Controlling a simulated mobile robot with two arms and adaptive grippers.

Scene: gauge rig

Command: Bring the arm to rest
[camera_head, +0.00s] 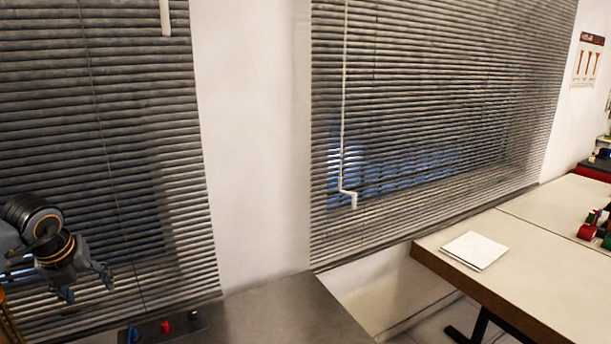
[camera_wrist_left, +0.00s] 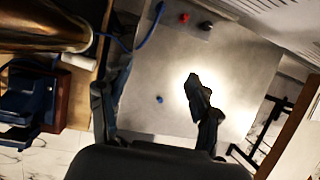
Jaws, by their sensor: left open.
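My left gripper (camera_head: 88,286) is at the left edge of the head view, in front of the dark blinds and above the left end of the grey table. Its fingers are apart and hold nothing. In the left wrist view the two dark fingers (camera_wrist_left: 150,95) stand apart over the grey tabletop, with nothing between them but the surface further off. My right gripper is not in view.
The grey table (camera_head: 285,312) carries a dark strip with a red knob (camera_head: 166,327). A small blue item (camera_wrist_left: 160,99) lies on its top. A brass-coloured cylinder (camera_wrist_left: 40,28) is at upper left. A pale desk (camera_head: 545,265) with white paper (camera_head: 474,250) stands right.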

